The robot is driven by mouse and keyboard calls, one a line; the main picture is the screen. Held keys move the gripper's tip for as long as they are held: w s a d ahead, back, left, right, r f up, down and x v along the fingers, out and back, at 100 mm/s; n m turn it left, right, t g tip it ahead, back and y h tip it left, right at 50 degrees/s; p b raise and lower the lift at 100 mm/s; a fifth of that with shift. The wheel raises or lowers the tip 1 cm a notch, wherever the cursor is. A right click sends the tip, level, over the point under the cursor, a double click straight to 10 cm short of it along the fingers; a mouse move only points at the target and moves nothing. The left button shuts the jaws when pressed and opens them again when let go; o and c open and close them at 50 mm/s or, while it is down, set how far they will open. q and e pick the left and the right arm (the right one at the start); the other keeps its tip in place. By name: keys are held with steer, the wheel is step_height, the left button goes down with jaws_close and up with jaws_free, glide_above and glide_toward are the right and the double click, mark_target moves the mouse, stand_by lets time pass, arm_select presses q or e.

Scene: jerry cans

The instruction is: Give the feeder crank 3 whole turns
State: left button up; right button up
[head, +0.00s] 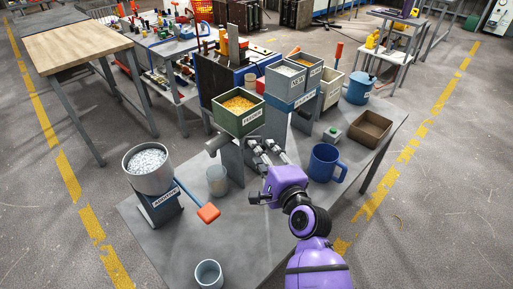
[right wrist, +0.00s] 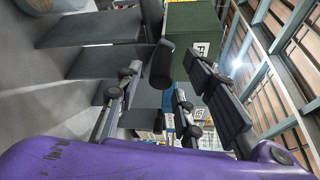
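The feeder (head: 239,122) is a green hopper of orange pellets on a grey stand, with a grey spout at its left. My right gripper (head: 262,148) is at the right side of the stand, below the hopper. In the right wrist view its fingers are apart, and a black cylindrical handle (right wrist: 162,65), apparently the crank's grip, shows between them. I cannot tell if either finger touches it. The rest of the crank is largely hidden by the gripper in the head view. My left gripper is not in view.
A clear cup (head: 217,181) stands below the spout. The additive hopper (head: 150,180), with its orange-tipped lever (head: 208,213), is at left. A blue mug (head: 325,163), green-button box (head: 332,134) and brown tray (head: 372,129) are at right. A blue-grey cup (head: 208,273) stands in front.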

steer(key=x, duration=0.2)
steer(key=shift+w+a, duration=0.15)
steer(key=shift+w, duration=0.25)
steer(key=shift+w+a+f, duration=0.15)
steer(key=shift+w+a, duration=0.1)
steer(key=shift+w, duration=0.3)
